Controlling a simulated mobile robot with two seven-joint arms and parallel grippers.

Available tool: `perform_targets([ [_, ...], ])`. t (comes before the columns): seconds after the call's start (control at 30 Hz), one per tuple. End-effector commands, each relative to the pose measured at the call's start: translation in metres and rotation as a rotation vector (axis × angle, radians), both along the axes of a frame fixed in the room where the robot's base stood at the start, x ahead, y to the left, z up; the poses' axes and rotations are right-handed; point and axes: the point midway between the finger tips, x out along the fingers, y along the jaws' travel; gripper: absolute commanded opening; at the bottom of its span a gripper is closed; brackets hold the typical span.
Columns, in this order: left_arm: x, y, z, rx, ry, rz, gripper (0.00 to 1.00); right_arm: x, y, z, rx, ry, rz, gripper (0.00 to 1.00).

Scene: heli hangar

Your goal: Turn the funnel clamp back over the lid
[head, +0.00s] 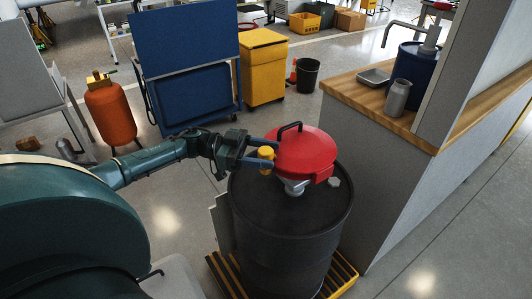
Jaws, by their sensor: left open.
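A red round lid (306,148) with a black arched handle sits shut over the funnel on a black drum (285,222). The grey funnel neck (296,187) shows below the lid's front edge. A short yellow piece (266,153), which looks like the grip of the funnel clamp, is at the lid's left edge; the rest of the clamp is hidden or too small to tell. My left gripper (265,152) is open, with its two blue-grey fingers on either side of the yellow piece. I cannot tell whether they touch it. My right gripper is not in view.
The drum stands on a yellow-and-black pallet (342,276). A grey counter with a wooden top (379,110) stands close at right, holding a metal bottle (397,98), a tray (373,77) and a blue pump container (414,72). An orange gas cylinder (110,115) stands at left.

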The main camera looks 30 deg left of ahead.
Motion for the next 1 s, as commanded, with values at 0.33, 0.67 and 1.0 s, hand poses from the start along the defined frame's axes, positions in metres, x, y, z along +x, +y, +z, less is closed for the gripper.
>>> perform_targets([
  [0.33,-0.024,0.063,-0.004,0.004,0.003,0.004,0.55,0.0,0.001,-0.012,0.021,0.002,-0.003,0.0],
  [0.67,-0.044,0.112,-0.001,0.0,-0.001,0.002,0.55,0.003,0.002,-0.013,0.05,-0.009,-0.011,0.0],
  [1.0,-0.047,0.119,0.001,-0.001,-0.001,0.0,0.55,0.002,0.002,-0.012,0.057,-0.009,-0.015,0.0],
])
